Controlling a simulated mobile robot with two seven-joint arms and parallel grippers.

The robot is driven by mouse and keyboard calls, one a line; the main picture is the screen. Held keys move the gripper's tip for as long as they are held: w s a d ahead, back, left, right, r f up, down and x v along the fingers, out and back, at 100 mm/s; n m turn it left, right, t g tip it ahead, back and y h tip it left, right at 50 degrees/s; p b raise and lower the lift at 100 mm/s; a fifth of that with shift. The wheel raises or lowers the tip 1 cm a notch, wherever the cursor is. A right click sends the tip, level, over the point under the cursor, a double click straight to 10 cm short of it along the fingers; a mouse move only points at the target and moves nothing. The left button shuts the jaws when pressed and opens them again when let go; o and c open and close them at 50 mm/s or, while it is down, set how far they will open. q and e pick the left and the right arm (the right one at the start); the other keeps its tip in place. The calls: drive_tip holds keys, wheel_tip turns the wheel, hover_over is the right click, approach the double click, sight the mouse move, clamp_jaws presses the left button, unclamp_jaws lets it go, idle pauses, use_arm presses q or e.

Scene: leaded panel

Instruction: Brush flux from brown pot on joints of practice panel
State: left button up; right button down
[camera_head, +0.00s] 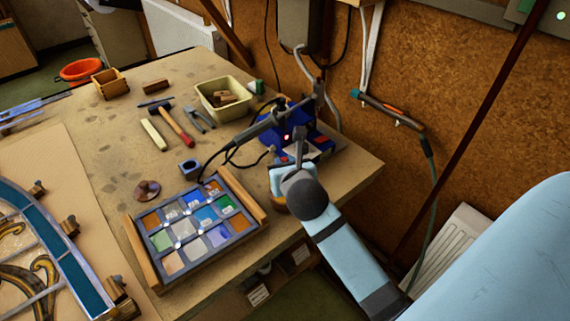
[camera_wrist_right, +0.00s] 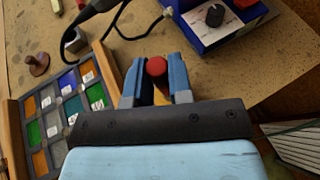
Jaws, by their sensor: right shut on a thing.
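The practice panel (camera_head: 158,216) lies in a wooden-sided frame near the table's front edge, with coloured glass squares between grey strips. Its edge also shows at the left of the right wrist view (camera_wrist_right: 60,125). My right gripper (camera_head: 284,172) is just right of the panel. In the wrist view its blue fingers (camera_wrist_right: 156,80) are shut on a red-ended thing (camera_wrist_right: 156,67), with yellow below; it may be the brush handle. My left gripper is not in view.
A blue soldering station (camera_head: 322,142) stands close behind the right gripper, with dark cables nearby. A hammer (camera_head: 175,127) and cream tub (camera_head: 224,98) lie farther back.

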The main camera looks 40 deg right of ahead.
drive_tip(key=shift+p, duration=0.3)
drive_tip(key=shift+f, duration=0.45)
idle(0.8)
idle(1.4)
wheel_tip(320, 180, up, 5)
drive_tip(key=p, duration=0.5)
wheel_tip(320, 180, up, 2)
drive_tip(key=shift+r+p, duration=0.1)
drive_tip(key=shift+p, duration=1)
drive_tip(key=shift+r+p, duration=0.5)
drive_tip(key=shift+p, duration=0.05)
